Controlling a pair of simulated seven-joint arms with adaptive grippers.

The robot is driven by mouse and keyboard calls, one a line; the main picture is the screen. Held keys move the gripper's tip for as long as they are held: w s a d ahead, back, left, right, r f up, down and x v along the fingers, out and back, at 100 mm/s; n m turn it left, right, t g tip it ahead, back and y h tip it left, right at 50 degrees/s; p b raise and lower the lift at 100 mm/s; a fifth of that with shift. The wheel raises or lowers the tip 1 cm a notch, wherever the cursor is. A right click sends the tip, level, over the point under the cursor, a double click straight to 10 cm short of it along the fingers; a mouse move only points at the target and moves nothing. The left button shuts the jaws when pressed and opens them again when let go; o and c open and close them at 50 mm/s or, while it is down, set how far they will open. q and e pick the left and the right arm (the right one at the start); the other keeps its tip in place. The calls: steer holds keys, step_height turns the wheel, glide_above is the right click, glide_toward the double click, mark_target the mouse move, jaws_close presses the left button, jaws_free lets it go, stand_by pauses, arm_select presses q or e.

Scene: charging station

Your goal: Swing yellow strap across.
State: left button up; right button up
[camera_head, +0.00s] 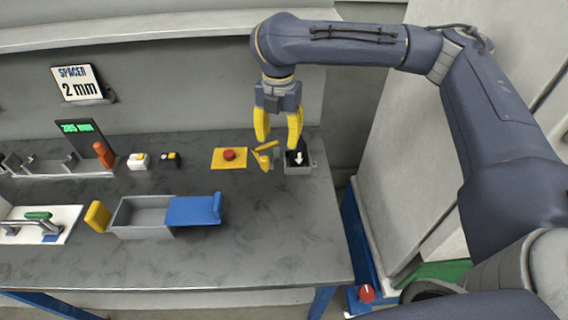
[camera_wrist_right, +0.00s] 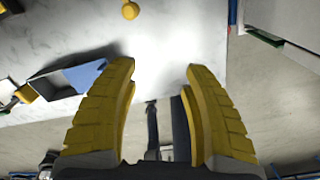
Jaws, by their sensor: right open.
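The yellow strap (camera_head: 266,148) stands at the left side of a small grey holder (camera_head: 299,169) near the table's right end. It looks tilted up, with a wider yellow end lower down. A dark block with a white arrow (camera_head: 299,157) sits in the holder. My right gripper (camera_head: 279,140) points down, open and empty, above the strap and holder; its left finger appears close to the strap, and I cannot tell whether they touch. In the right wrist view the open fingers (camera_wrist_right: 160,68) have nothing between their tips. My left gripper is not in view.
A red button on a yellow plate (camera_head: 230,157) lies left of the strap. A grey bin with a blue cover (camera_head: 193,210) stands nearer the front. A small display (camera_head: 79,136) and a spacer sign (camera_head: 79,83) are at the back left. The table's front right is clear.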

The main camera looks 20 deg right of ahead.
steer(key=s+a+n, duration=0.2)
steer(key=s, duration=0.8)
steer(key=shift+a+r, duration=0.15)
steer(key=shift+a, duration=0.2)
steer(key=shift+o, duration=0.3)
